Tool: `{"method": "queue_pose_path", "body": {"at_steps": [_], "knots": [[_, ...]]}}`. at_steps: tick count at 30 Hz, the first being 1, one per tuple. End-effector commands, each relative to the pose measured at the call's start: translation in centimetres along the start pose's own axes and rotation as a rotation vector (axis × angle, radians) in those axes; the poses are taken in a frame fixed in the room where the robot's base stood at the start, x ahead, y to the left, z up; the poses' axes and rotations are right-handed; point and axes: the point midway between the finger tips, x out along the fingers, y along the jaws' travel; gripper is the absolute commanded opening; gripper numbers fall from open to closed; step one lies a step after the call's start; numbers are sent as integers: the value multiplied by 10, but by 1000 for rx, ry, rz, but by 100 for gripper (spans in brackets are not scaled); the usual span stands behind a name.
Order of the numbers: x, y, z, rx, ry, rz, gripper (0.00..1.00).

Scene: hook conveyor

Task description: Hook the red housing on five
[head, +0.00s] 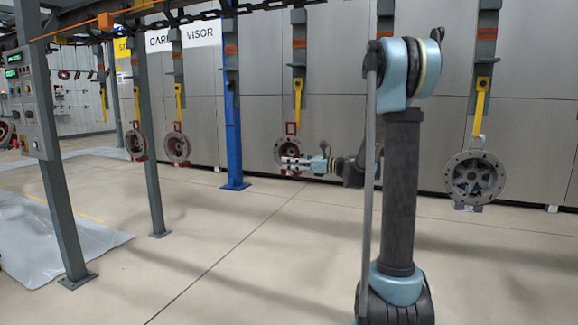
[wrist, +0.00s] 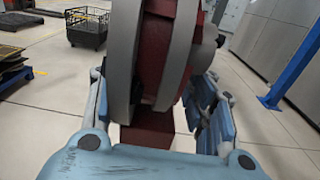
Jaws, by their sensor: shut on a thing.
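The red housing (head: 288,147), a round flanged part with a red bracket on top, is in the middle of the head view at the end of my arm. My gripper (head: 294,164) is shut on its lower part. In the wrist view the housing's red body and grey rims (wrist: 168,55) stand between the blue fingers of my gripper (wrist: 155,128), with a red block low between them. A yellow hook (head: 298,95) hangs directly above, its lower end at the bracket's top. I cannot tell whether the bracket is seated on it. No hook number is readable.
A grey housing (head: 475,180) hangs from a yellow hook at right. Two reddish housings (head: 176,148) (head: 135,143) hang at left. A blue post (head: 232,110) and grey posts (head: 149,140) stand left of my arm. A wire crate (wrist: 87,27) is in the wrist view. Floor between is clear.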

Motion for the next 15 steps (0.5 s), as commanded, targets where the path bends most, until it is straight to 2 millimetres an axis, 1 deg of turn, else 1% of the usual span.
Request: {"method": "queue_pose_path", "body": {"at_steps": [15], "knots": [[0,-22,0,1,-2,0,0]]}}
